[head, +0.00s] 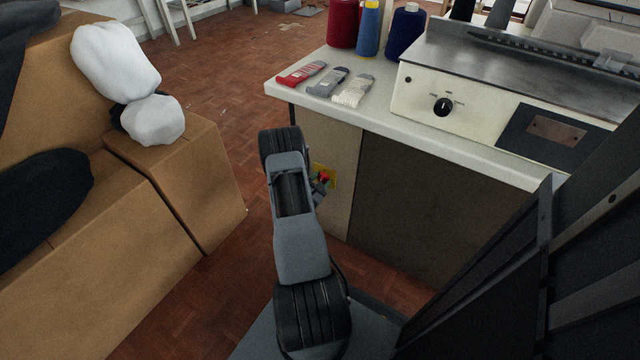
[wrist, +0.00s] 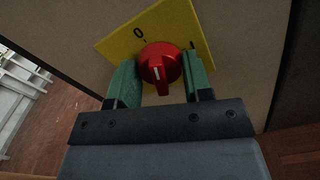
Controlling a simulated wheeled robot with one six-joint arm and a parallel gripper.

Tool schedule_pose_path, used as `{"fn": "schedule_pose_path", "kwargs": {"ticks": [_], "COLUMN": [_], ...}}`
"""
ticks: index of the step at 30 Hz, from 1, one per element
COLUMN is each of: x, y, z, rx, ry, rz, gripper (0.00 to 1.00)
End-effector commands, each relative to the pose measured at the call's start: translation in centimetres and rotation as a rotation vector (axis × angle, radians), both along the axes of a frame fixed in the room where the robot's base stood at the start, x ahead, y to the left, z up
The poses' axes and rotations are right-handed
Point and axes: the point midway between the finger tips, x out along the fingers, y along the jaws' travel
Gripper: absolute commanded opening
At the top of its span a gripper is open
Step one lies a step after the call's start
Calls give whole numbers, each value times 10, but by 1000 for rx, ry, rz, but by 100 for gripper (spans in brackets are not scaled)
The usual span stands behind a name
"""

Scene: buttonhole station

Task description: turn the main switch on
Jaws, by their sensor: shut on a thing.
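The main switch is a red round knob (wrist: 160,64) on a yellow plate (wrist: 122,42) fixed to the side panel of the bench. The plate shows a "0" at upper left and a dark stroke mark at right in the wrist view. In the head view the yellow plate (head: 331,172) and red knob (head: 325,176) are partly hidden by my arm.
The pale bench top (head: 300,92) overhangs the panel and carries folded socks (head: 327,82), thread cones (head: 368,30) and a machine with a black dial (head: 443,106). Cardboard boxes (head: 190,190) stand left of my arm, with a strip of floor between.

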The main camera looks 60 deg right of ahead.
Motion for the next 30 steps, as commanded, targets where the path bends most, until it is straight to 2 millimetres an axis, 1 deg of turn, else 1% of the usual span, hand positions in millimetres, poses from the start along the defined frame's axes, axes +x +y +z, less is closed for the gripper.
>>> {"fn": "schedule_pose_path", "kwargs": {"ticks": [1,18,30], "x": [0,0,0], "y": [0,0,0], "z": [-2,-3,-4], "rx": [0,-3,-6], "ry": [-44,-587,-944], "rz": [0,0,1], "gripper": [22,22,22]}}
